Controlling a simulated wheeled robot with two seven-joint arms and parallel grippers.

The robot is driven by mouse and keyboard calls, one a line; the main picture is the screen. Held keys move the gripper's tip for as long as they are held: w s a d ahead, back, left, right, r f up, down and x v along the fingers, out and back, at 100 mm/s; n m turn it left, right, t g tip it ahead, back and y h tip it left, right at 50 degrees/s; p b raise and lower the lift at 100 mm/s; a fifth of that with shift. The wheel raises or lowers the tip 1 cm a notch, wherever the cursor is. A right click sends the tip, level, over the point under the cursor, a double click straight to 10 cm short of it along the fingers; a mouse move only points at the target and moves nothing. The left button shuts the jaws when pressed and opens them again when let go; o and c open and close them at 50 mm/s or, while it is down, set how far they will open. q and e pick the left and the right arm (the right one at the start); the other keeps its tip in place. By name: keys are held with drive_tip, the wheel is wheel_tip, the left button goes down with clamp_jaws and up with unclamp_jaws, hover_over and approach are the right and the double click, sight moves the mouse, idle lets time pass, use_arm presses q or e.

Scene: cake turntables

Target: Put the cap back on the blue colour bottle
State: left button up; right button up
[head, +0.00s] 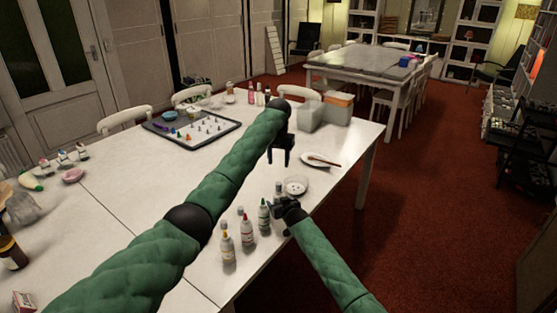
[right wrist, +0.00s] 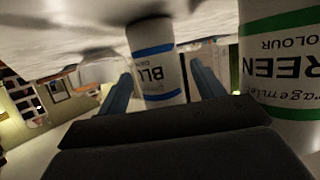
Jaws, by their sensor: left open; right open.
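The blue colour bottle (right wrist: 155,60) is white with a blue band and the letters "BLU". In the right wrist view it shows upside down between the two fingers of my right gripper (right wrist: 165,90), which is open. In the head view this gripper (head: 279,203) is low over the table's near edge and partly hides the bottle (head: 278,188). The bottle's top is out of the right wrist view, and I cannot make out its cap for certain. My left gripper (head: 279,155) is open, empty, pointing down above the table, beyond the right one.
The green colour bottle (right wrist: 280,60) stands close beside the blue one. Two more bottles (head: 228,243) (head: 246,230) stand left of it. A small white dish (head: 296,187) and a plate with a brown utensil (head: 320,160) lie to the right. A grey tray (head: 160,125) lies farther back.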

use_arm(q)
drive_tip(key=shift+f+b, duration=0.8)
drive_tip(key=shift+f, duration=0.05)
use_arm(e)
drive_tip(key=shift+v, duration=3.45)
use_arm(q)
drive_tip(key=shift+f, duration=0.1)
use_arm(e)
drive_tip(key=shift+f, duration=0.1)
